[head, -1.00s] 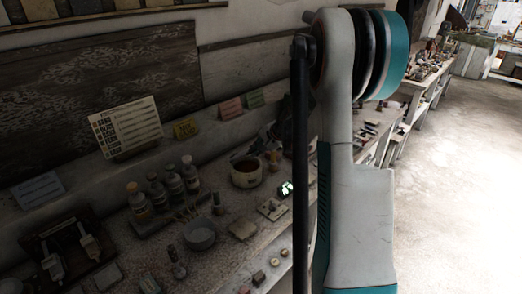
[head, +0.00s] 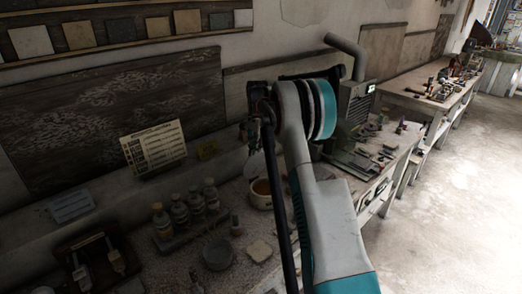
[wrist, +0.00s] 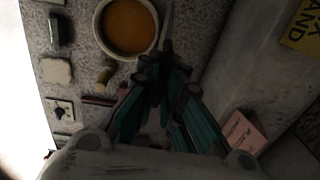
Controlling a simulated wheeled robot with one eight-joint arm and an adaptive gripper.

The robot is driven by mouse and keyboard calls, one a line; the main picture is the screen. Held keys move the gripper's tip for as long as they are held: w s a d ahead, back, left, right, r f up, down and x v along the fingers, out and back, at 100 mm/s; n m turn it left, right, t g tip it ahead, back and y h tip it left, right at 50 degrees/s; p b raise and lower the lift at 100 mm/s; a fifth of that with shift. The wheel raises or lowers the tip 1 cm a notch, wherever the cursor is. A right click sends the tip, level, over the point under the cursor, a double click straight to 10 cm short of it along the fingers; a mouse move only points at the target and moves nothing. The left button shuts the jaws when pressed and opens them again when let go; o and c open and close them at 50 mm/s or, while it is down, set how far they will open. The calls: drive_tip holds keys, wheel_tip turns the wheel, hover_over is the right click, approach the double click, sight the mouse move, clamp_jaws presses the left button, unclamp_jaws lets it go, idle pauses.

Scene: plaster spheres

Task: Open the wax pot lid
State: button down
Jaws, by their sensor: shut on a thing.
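The wax pot (head: 262,204) is a pale round pot on the bench, with amber wax showing inside. It also shows from above in the wrist view (wrist: 98,30), its mouth uncovered. The lid (head: 256,164) looks like a pale disc standing up at the pot's back edge. In the wrist view the lid (wrist: 168,13) is a thin, nearly edge-on strip beside the pot's rim. My gripper (wrist: 165,48) is shut on the lid at that side of the pot. In the head view my arm hides most of the gripper.
Several bottles (head: 180,213) and a grey bowl (head: 217,256) stand left of the pot. A pale slab (head: 259,251) lies in front of it. A yellow card (head: 207,150) is behind. A grey machine (head: 357,103) stands to the right, beyond my arm.

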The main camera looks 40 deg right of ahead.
drive_tip(key=shift+w+a, duration=0.1)
drive_tip(key=shift+w, duration=1.45)
drive_tip(key=c, duration=1.8)
unclamp_jaws()
drive_tip(key=shift+o, duration=0.2)
drive_tip(key=shift+r, duration=0.1)
wheel_tip(320, 180, up, 12)
drive_tip(key=shift+s, duration=0.35)
drive_tip(key=shift+a, duration=0.1)
